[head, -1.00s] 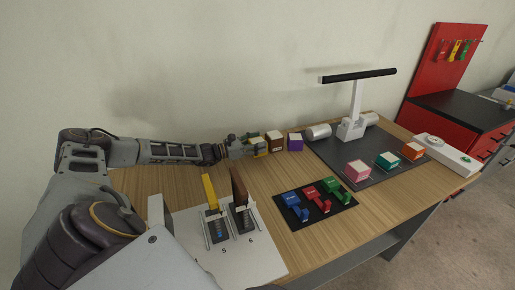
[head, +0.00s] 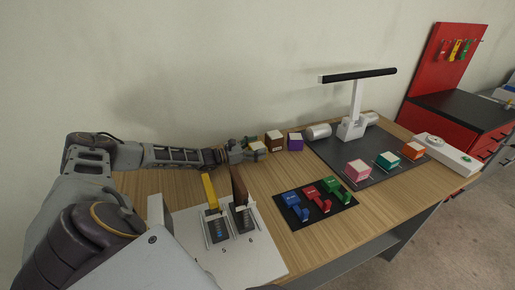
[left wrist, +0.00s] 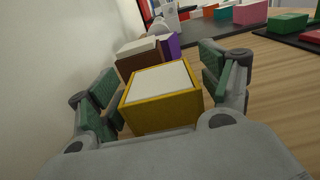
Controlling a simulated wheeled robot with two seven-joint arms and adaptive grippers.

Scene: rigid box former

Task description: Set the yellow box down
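The yellow box (left wrist: 161,108), with a pale top, stands upright on the table at the back by the wall in the left wrist view. It also shows in the head view (head: 258,147), partly covered by my left gripper (head: 249,147). In the left wrist view my left gripper (left wrist: 160,88) is open, with one green-padded finger on each side of the box and a gap showing beside it. The box's lower part is hidden by the gripper body. My right gripper is in neither view.
A brown box (head: 274,141) and a purple box (head: 295,142) stand just beyond the yellow one. The wall is close behind. A dark mat (head: 330,158) with a white stand (head: 353,128) lies to the right. Bare wood is in front.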

